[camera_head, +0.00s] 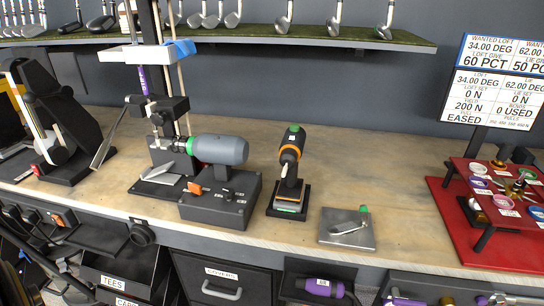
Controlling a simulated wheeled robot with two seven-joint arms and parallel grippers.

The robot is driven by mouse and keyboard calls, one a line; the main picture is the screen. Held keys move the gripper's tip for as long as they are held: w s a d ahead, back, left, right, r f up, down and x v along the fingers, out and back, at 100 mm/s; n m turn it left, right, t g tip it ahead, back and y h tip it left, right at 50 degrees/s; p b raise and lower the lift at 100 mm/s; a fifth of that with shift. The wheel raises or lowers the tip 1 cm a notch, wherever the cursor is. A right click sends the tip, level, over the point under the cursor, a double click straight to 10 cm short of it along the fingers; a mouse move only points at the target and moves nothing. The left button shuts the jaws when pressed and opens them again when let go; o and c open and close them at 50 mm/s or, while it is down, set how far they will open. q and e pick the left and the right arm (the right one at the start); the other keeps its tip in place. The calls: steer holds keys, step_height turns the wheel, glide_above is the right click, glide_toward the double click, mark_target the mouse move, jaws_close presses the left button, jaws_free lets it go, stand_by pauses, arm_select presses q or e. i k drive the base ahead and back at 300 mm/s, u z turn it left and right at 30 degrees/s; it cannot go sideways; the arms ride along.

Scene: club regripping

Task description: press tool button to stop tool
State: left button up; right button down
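A black hand tool (291,152) with an orange ring and a green spot on top stands upright in a dark stand (287,203) at the middle of the bench. To its left, a grey cylindrical motor unit (222,149) with a green collar sits on a black control box (221,196). The box has an orange switch (194,188) and small knobs or buttons on its top. I cannot tell which control is the tool button, or whether either tool is running. Neither of my grippers shows in this view.
The wooden bench (390,200) is clear right of a small metal plate with a lever (347,228). A red stand (482,236) with coloured rings is at the right. A black clamp fixture (160,180) stands left of the box. A club shelf (250,38) runs behind.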

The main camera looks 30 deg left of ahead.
mark_target(294, 128)
steer(key=u, duration=0.9)
